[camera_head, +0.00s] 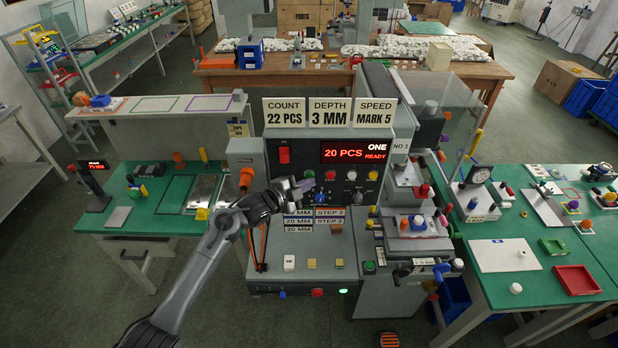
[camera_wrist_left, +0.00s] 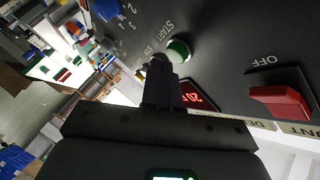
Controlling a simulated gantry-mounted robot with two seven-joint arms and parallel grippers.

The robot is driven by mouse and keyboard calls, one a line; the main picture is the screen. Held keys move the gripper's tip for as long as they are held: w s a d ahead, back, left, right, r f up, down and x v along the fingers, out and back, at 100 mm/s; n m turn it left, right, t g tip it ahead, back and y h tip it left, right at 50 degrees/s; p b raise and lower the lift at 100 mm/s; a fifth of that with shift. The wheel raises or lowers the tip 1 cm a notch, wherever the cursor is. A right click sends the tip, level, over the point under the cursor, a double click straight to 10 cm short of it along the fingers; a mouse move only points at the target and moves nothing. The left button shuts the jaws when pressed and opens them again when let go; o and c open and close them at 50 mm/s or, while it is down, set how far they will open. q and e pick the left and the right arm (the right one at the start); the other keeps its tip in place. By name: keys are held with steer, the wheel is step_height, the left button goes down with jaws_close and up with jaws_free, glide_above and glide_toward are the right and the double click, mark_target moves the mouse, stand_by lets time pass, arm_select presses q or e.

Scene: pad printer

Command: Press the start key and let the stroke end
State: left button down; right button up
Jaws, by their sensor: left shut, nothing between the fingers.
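The pad printer (camera_head: 352,245) stands in the middle of the head view. Its display (camera_head: 355,152) reads 20 PCS, ONE, READY. The green start key (camera_head: 309,174) is on the panel below the display; in the left wrist view the green key (camera_wrist_left: 179,50) has START printed beside it. My left gripper (camera_head: 308,185) is shut and empty, its tips close to the key. In the left wrist view the tips (camera_wrist_left: 162,68) are just beside the key; I cannot tell whether they touch it. My right gripper is not in view.
A red button (camera_head: 330,175) and several knobs sit right of the key. A red rocker switch (camera_head: 284,155) is at the upper left. A blue knob (camera_head: 320,198) is just below the fingers. Signs above read COUNT 22 PCS, DEPTH 3 MM, SPEED MARK 5. Green benches flank the printer.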

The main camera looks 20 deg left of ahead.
arm_select(q)
steer(key=shift+w+a+b, duration=0.15)
steer(key=shift+w+b, duration=0.15)
steer(key=shift+w, duration=0.05)
stand_by(0.4)
steer(key=shift+s+d+p, duration=0.35)
steer(key=shift+s+p, duration=0.45)
steer(key=shift+s, duration=0.05)
